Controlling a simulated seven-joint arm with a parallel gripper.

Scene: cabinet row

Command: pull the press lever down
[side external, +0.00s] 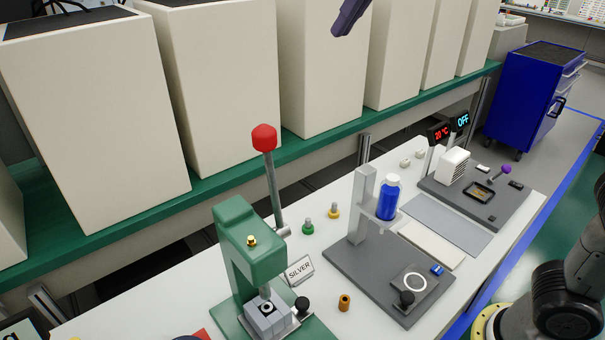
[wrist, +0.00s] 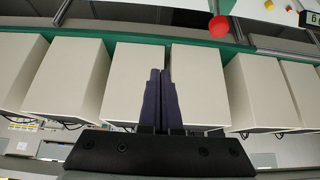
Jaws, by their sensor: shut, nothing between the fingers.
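The press (side external: 245,250) is green and stands at the front of the white bench. Its lever (side external: 273,188) is a grey rod standing nearly upright, with a red knob (side external: 264,137) on top. The red knob also shows near the top edge of the wrist view (wrist: 218,26), right of my fingers. My gripper (side external: 341,30) is at the top of the side view, above and to the right of the knob and well apart from it. In the wrist view its dark fingers (wrist: 161,72) are together, with nothing held. Most of my gripper is cut off in the side view.
Tall cream cabinets (side external: 217,80) line the green shelf (side external: 345,122) behind the bench. A blue cart (side external: 535,95) stands at the far right.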

